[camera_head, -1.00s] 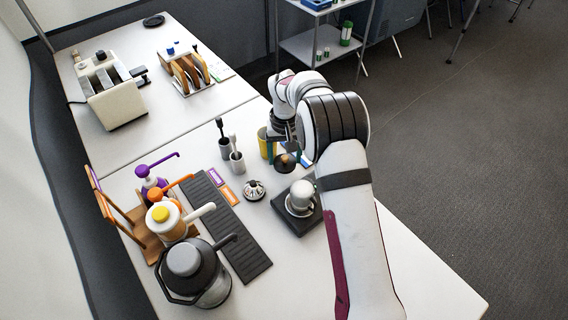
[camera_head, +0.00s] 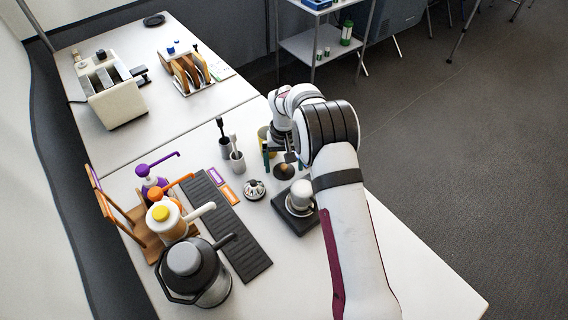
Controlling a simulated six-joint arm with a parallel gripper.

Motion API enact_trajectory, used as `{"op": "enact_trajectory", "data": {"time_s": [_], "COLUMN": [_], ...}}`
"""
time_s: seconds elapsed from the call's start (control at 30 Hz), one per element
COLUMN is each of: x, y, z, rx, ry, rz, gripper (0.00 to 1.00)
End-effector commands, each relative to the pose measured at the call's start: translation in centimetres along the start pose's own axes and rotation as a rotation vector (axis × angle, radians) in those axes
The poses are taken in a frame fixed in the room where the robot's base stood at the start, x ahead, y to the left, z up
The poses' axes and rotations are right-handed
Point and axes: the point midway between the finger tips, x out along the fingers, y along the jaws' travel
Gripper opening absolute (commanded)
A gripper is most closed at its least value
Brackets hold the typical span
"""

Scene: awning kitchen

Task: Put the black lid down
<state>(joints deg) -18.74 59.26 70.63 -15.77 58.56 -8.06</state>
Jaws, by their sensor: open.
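The black lid (camera_head: 284,172), a small dark dome with a knob, appears to rest on the white table just right of the middle of the counter. My gripper (camera_head: 282,160) is right at the lid, with its green-tipped fingers spread on either side of the knob. The fingers are open. The arm partly hides the gripper, and I cannot tell whether a finger still touches the knob.
A white pot on a black base (camera_head: 298,202) is close in front. Grey cups with brushes (camera_head: 237,162) and a small round holder (camera_head: 254,190) stand to the left. Pump jugs (camera_head: 195,275) line the left edge. The right front table is clear.

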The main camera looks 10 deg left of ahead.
Motion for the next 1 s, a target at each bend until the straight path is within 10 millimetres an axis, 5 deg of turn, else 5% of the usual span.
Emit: {"op": "enact_trajectory", "data": {"time_s": [0.4,0.73,0.87,1.0], "x": [-10.3,-13.1,-18.7,-23.8], "y": [0.0,0.5,3.4,6.4], "z": [-0.1,0.6,6.1,18.0], "rx": [0.0,0.019,0.144,0.358], "ry": [0.004,0.002,-0.001,-0.016], "rz": [0.0,-0.004,-0.032,-0.082], "gripper": [1.0,1.0,1.0,1.0]}}
